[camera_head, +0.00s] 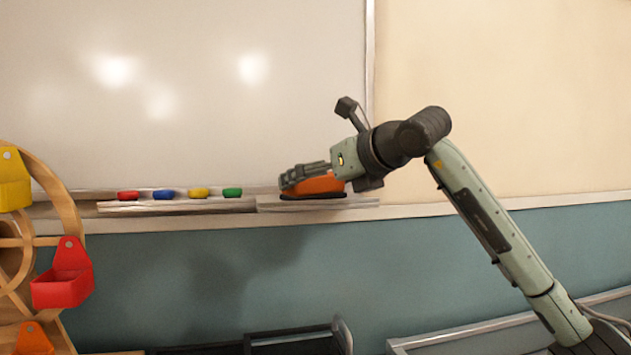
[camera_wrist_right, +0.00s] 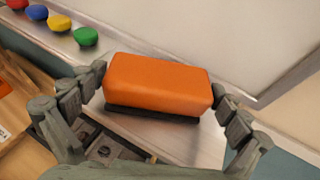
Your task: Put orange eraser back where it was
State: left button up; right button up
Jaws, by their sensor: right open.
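The orange eraser (camera_head: 318,186) has an orange top and a dark base. It rests on the right part of the whiteboard's ledge (camera_head: 272,204), dark side down. In the right wrist view the eraser (camera_wrist_right: 158,82) lies between the two fingers of my right gripper (camera_wrist_right: 160,105), which are spread apart, one at each end of it. In the head view my right gripper (camera_head: 305,177) reaches in from the right, and its fingers partly cover the eraser. I cannot tell whether the fingers touch it. My left gripper is not in view.
Red, blue, yellow and green magnets (camera_head: 232,192) sit in a row on the ledge left of the eraser. The whiteboard (camera_head: 190,90) rises behind. A wooden wheel with colored bins (camera_head: 62,285) stands at the left. A black cart or rack (camera_head: 290,340) is below.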

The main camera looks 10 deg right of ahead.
jog(key=shift+r, duration=0.15)
jog(key=shift+v, duration=1.1)
pick_arm(q)
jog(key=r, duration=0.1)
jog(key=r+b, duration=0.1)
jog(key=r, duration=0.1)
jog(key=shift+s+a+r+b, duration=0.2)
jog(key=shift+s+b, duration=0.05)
jog(key=shift+b, duration=0.1)
pick_arm(e)
jog(key=v, duration=0.9)
jog(key=shift+s, duration=0.35)
jog(key=shift+d+r, duration=0.1)
jog(key=shift+d, duration=0.05)
